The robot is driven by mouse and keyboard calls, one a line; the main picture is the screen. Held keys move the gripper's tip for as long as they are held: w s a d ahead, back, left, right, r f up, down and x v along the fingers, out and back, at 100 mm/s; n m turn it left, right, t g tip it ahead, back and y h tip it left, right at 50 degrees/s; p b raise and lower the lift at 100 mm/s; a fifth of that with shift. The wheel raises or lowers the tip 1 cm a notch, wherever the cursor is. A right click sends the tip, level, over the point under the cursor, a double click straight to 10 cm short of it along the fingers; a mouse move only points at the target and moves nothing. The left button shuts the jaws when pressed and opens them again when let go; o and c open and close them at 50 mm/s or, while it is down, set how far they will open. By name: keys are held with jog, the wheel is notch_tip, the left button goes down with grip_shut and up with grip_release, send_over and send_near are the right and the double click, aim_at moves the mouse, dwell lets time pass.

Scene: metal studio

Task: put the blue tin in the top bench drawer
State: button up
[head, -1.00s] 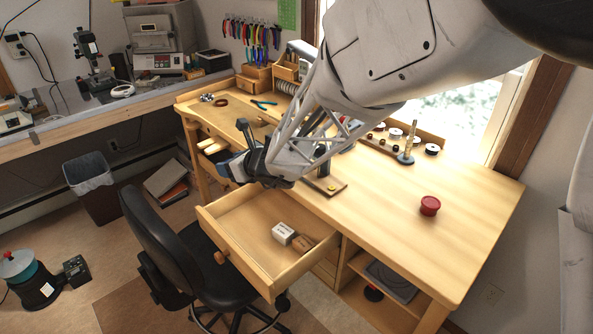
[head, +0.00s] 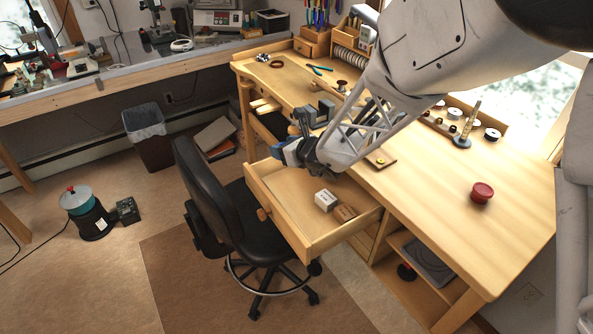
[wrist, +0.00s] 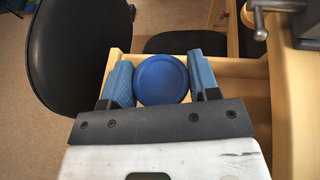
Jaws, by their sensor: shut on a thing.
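The blue tin (wrist: 162,79) is round, with its lid facing my wrist camera. My gripper (wrist: 162,76) is shut on it, one blue-padded finger on each side. In the head view my gripper (head: 289,152) is above the far left part of the open top drawer, and I cannot make out the tin there. The top bench drawer (head: 281,220) is pulled out. A white box (head: 325,200) and a brown block (head: 345,213) lie in its right part. In the wrist view the drawer's wooden rim (wrist: 236,68) shows behind and beside the tin.
A black chair (head: 215,185) stands close to the drawer's left front. A bench vise (head: 318,115) is at the bench edge behind my gripper. A red tin (head: 481,192) stands on the bench top at right. The drawer's left part looks largely clear, partly hidden by my gripper.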

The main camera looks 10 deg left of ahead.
jog(key=shift+f, duration=1.85)
jog(key=shift+f, duration=1.9)
jog(key=shift+f, duration=0.6)
jog(key=o, duration=0.9)
jog(key=shift+r, duration=0.1)
